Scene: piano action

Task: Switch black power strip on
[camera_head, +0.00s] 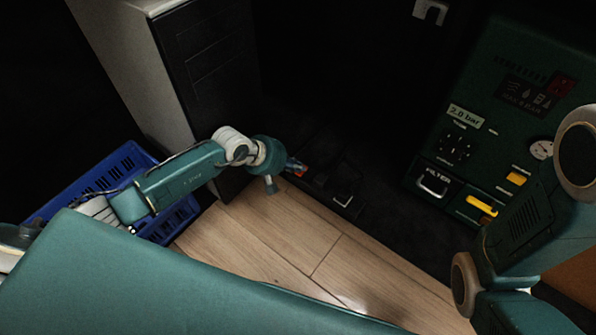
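A black power strip (341,194) seems to lie on the floor in the dark recess right of the cabinet. It is dim, and its outline is hard to make out. My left arm comes in from the left, and its gripper (295,167) is at the strip's left end. A small orange-red spot shows at the fingertips. I cannot tell whether it is a switch or part of the gripper, or whether the fingers touch the strip. The finger opening is too small and dark to read. My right arm is at the right edge, and its gripper is not visible.
A dark-fronted cabinet (205,75) stands behind my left arm. A blue crate (125,165) is at the left, partly under that arm. A green machine (500,130) with a gauge and yellow handles stands at the right. Wooden floor (290,240) lies clear in front.

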